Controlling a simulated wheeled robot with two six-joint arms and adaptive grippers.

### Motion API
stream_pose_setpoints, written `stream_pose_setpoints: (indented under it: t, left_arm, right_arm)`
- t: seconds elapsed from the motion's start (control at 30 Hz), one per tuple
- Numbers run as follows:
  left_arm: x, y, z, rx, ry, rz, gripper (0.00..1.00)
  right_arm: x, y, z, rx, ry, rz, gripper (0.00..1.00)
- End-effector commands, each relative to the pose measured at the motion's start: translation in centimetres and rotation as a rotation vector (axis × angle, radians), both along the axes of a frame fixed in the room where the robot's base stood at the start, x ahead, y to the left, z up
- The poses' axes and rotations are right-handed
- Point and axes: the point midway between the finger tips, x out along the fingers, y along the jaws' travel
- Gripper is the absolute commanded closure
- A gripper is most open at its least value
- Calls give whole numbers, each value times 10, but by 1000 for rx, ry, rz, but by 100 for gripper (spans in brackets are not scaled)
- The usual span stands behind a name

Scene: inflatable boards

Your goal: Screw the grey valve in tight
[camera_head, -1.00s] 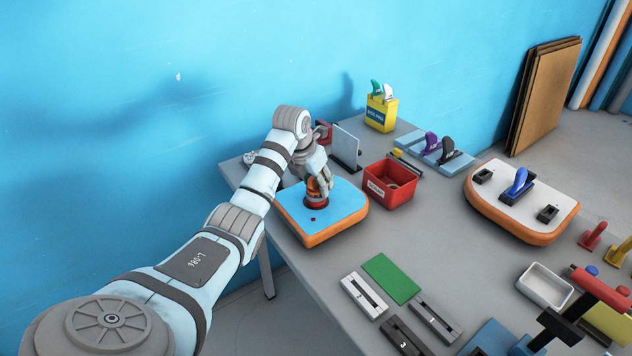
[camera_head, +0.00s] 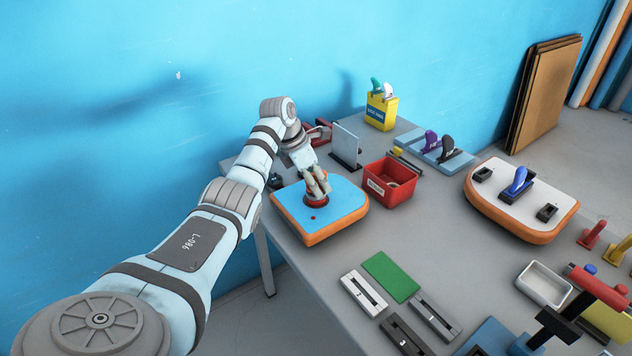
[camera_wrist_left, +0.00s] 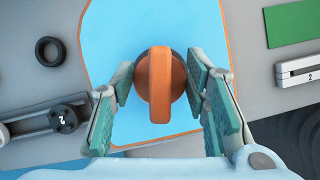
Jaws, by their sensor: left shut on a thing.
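My left gripper (camera_head: 317,184) reaches down onto the blue-topped board with orange sides (camera_head: 346,203) and is shut on an orange-red valve (camera_head: 315,204) seated there. In the left wrist view the valve (camera_wrist_left: 160,85) has a round body with a raised bar across its top. The gripper's teal-padded fingers (camera_wrist_left: 160,105) stand on both sides of it. Its seat and any thread below are hidden. I cannot make out a grey valve; the one held looks orange. My right gripper is not in view.
A red bin (camera_head: 391,188) stands close right of the board, with an upright grey plate (camera_head: 345,146) behind. A dark ring (camera_wrist_left: 49,51) lies on the table beside the board. Slotted blocks (camera_head: 364,293) and a green mat (camera_head: 391,277) lie in front. A white-topped board (camera_head: 545,205) is farther right.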

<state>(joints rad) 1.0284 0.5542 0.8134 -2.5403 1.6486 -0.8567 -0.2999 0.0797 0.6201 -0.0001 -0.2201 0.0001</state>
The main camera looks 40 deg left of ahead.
Motion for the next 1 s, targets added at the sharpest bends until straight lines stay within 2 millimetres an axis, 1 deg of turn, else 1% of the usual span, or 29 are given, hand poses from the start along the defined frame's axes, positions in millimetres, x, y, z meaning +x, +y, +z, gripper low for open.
stream_pose_setpoints:
  t: [0.33, 0.67, 1.0]
  left_arm:
    - [0, 0, 0, 0, -1, -29, 92]
    - [0, 0, -2, -1, -2, -211, 92]
    - [0, 0, -1, -1, -2, -300, 92]
  right_arm:
    - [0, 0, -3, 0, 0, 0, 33]
    - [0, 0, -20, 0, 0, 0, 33]
    - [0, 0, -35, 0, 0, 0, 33]
